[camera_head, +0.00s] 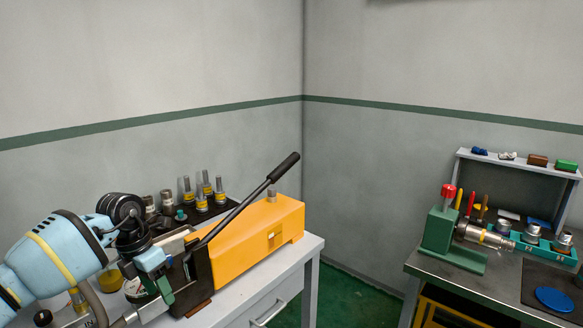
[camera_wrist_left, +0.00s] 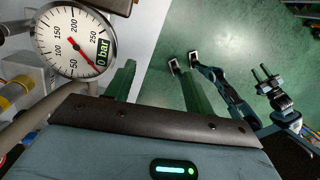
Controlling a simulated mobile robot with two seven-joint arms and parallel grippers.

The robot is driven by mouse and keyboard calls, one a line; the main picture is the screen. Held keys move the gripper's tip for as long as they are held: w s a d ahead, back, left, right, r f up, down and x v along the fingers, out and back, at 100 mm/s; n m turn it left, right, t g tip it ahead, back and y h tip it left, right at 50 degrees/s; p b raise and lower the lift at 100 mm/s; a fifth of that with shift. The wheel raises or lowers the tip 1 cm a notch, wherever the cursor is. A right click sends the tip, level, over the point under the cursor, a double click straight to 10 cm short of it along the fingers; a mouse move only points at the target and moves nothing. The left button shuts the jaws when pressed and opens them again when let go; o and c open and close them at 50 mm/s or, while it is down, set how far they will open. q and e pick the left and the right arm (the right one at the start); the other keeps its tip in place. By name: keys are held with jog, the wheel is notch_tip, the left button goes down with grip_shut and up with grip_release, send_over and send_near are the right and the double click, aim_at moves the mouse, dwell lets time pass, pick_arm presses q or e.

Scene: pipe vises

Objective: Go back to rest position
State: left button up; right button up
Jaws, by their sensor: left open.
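My left arm comes in from the left in the head view. Its open left gripper (camera_head: 163,284) is over the near side of the left bench, close in front of the orange pump (camera_head: 262,240) with its raised black lever (camera_head: 245,203). I cannot tell from this angle whether it touches anything. In the left wrist view, its green fingers (camera_wrist_left: 158,88) stand apart with green floor between them and nothing held. My right gripper is not in the head view. Dark jointed parts at the right of the wrist view may be mine, but I cannot make out their gripper state.
A pressure gauge (camera_wrist_left: 75,42) reading 0 bar is close beside the left gripper. Several yellow-banded fittings (camera_head: 201,200) stand behind the pump. The right bench (camera_head: 470,284) carries a green vise (camera_head: 441,232) holding a metal pipe. Green floor (camera_head: 350,300) lies open between the benches.

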pick_arm(q)
jog(key=s+d+f+n+t+h, duration=0.25)
jog(key=s+d+n+h, duration=0.2)
jog(key=d, duration=0.45)
jog(key=s+d+f+n+t+h, duration=0.2)
jog(key=s+d+f+n+h, duration=0.1)
jog(key=d+h, duration=0.4)
jog(key=s+d+f+n+t+h, duration=0.25)
jog(key=s+d+n+h, duration=0.2)
jog(key=d, duration=0.55)
jog(key=s+a+f+n+t+y, duration=0.45)
jog(key=f+n+y, duration=0.2)
jog(key=n, duration=0.35)
jog(key=s+a+f+n+t+y, duration=0.3)
jog(key=a+f+n+t+y, duration=0.25)
jog(key=n, duration=0.45)
jog(key=s+a+f+n+g+y, duration=0.2)
jog(key=s+a+f+n+g, duration=0.1)
jog(key=s+f, duration=0.3)
jog(key=s+a+f+n+g+y, duration=0.2)
jog(key=s+a+f+n+g, duration=0.2)
jog(key=s, duration=0.6)
jog(key=shift+s+a+f+n+g, duration=0.25)
jog(key=shift+f+n+g, duration=0.15)
jog(key=shift+f+n, duration=0.45)
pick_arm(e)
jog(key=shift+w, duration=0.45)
pick_arm(q)
jog(key=shift+f, duration=0.1)
